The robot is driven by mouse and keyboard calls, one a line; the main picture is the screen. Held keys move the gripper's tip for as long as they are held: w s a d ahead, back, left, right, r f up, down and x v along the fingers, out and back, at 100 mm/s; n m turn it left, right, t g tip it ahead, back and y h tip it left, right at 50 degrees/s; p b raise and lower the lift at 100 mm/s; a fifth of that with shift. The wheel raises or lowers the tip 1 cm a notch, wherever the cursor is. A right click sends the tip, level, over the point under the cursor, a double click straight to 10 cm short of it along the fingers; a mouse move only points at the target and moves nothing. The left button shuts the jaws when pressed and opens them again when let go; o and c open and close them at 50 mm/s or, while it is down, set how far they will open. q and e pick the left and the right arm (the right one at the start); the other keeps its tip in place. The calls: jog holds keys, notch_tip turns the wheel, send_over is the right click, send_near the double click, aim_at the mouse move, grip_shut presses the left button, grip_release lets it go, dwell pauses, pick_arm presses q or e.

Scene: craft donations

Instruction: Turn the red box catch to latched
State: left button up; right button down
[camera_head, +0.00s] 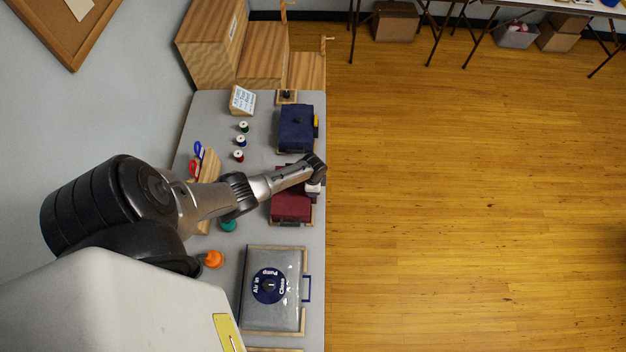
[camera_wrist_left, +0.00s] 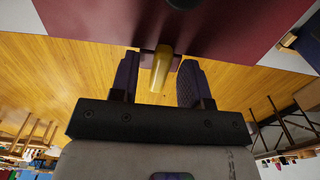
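The dark red box (camera_head: 291,207) sits on the grey table, partly covered by my left arm in the head view. Its red face (camera_wrist_left: 130,25) fills the top of the left wrist view. The brass-yellow catch (camera_wrist_left: 161,70) sticks out from that face. My left gripper (camera_wrist_left: 157,78) is open, with one finger on each side of the catch. A gap shows between each finger and the catch, so it is not gripped. In the head view my left gripper (camera_head: 313,188) is at the box's right side and hides the catch. My right gripper is not in view.
A dark blue box (camera_head: 296,128) with a yellow catch (camera_head: 316,121) stands beyond the red one. A clear-topped case (camera_head: 272,317) lies nearer. Thread spools (camera_head: 240,141) and an orange item (camera_head: 213,259) stand to the left. The floor right of the table is free.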

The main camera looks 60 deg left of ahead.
pick_arm(q)
jog(key=shift+r, duration=0.1)
jog(key=shift+r, duration=0.3)
notch_tip(320, 180, up, 13)
jog(key=p, duration=0.2)
dwell(0.3)
dwell(0.6)
